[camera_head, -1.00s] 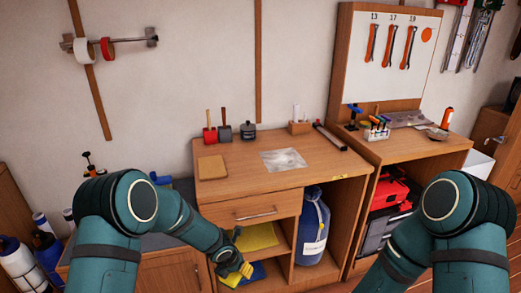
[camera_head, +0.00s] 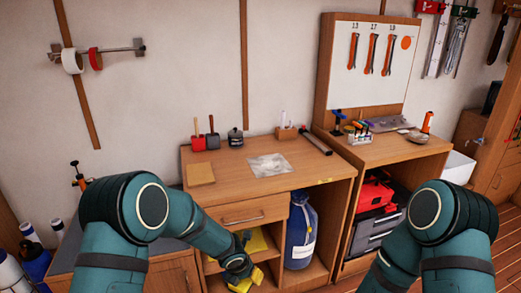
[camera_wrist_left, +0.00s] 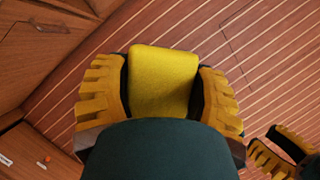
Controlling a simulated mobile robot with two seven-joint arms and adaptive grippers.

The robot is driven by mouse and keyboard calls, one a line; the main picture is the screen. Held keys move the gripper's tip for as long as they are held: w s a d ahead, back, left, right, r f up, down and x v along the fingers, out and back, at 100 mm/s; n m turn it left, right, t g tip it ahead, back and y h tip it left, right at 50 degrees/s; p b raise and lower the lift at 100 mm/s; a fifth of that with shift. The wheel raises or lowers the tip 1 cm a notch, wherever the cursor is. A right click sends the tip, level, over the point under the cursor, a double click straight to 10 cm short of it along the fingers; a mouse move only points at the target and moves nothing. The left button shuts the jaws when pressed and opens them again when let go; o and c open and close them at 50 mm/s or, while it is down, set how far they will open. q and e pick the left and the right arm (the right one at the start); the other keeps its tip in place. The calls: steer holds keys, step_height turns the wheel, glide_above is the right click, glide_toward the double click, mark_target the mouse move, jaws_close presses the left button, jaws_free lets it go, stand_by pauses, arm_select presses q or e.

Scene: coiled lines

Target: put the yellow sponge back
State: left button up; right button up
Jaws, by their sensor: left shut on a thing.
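The yellow sponge (camera_wrist_left: 163,80) is a soft-cornered block held between the two ochre fingers of my left gripper (camera_wrist_left: 163,92) in the left wrist view. In the head view my left gripper (camera_head: 241,284) is low, in front of the bench's open left shelves, with yellow at its tip; the sponge and the fingers are hard to tell apart there. My right gripper (camera_wrist_left: 282,153) shows at the lower right of the left wrist view, empty, its fingers apart. It is outside the head view.
The wooden bench (camera_head: 236,186) carries a tan square mat (camera_head: 200,174), a grey sheet (camera_head: 269,165) and small brushes. A yellow cloth-like thing (camera_head: 258,243) lies in the upper left shelf. A blue bag (camera_head: 300,235) fills the right bay. The floor (camera_wrist_left: 245,55) is clear under the sponge.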

arm_select(q)
steer(key=shift+s+d+r, duration=0.25)
steer(key=shift+s, duration=0.15)
steer(key=shift+s+a, duration=0.1)
steer(key=shift+s, duration=0.05)
arm_select(e)
steer(key=shift+s+a, duration=0.2)
steer(key=shift+s, duration=0.65)
